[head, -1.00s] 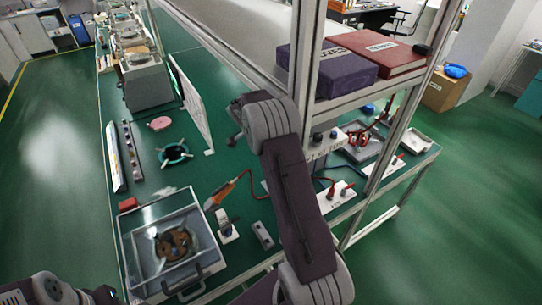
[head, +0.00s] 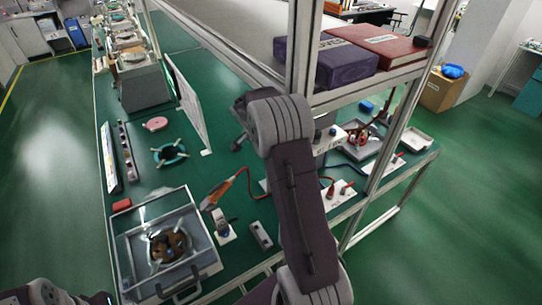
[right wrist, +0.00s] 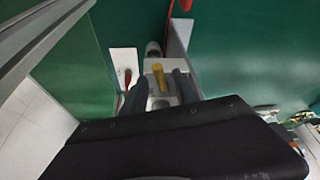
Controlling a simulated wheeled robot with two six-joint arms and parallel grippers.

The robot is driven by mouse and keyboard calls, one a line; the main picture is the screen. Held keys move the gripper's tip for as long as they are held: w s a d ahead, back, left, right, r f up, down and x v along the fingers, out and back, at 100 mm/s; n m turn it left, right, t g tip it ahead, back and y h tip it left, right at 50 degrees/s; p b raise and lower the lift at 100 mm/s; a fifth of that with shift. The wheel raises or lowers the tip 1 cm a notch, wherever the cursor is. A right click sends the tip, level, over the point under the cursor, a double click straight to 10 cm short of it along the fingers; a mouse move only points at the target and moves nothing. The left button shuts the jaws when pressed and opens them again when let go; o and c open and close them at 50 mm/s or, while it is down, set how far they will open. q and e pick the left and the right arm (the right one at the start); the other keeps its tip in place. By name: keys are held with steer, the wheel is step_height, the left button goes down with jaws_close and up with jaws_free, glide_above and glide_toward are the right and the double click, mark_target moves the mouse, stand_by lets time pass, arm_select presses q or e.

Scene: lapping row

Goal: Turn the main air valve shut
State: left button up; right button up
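A yellow lever (right wrist: 158,77) stands on a small grey block (right wrist: 163,101) in the right wrist view; it looks like the main air valve handle. My right gripper (right wrist: 161,92) is open, with its dark fingers apart on either side of the lever. I cannot tell whether either finger touches it. In the head view my right arm hides the lever, and dark parts near the right gripper (head: 238,141) show just left of the arm. Only a bit of my left arm shows in the head view's bottom left corner; its gripper is out of view.
A clear-lidded box (head: 205,262) stands at the near bench corner, by an orange-handled tool (head: 222,190). A white plate with red plugs (head: 341,195) lies right of my arm. A shelf post (head: 302,60) and the shelf's purple box (head: 345,66) rise close by.

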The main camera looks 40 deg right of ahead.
steer(key=b+v, duration=0.1)
steer(key=v, duration=0.8)
